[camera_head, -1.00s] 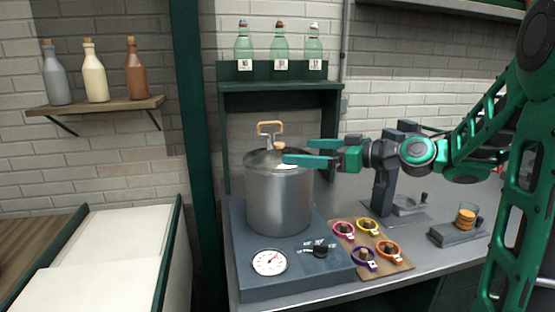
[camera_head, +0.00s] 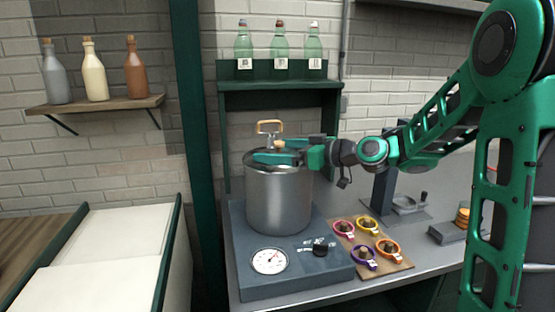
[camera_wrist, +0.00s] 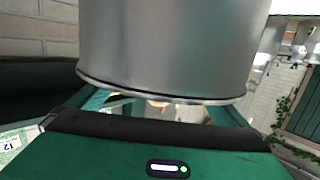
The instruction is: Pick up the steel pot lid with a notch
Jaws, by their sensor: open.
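The steel pot lid (camera_head: 252,157) lies on top of a tall steel pot (camera_head: 278,200); my fingers cover much of it and its notch cannot be made out. The lid's small tan knob (camera_head: 279,145) shows between the fingers. My gripper (camera_head: 280,149) is open, level with the knob, one finger in front of it and one behind. In the wrist view the pot (camera_wrist: 170,45) fills the upper middle. The gripper (camera_wrist: 165,110) shows just below the pot's rim there, its fingers spread either side of a partly hidden tan patch.
The pot stands on a grey base with a dial (camera_head: 269,261). A board with several coloured rings (camera_head: 386,264) lies to the right. A green shelf (camera_head: 280,87) with bottles rises behind.

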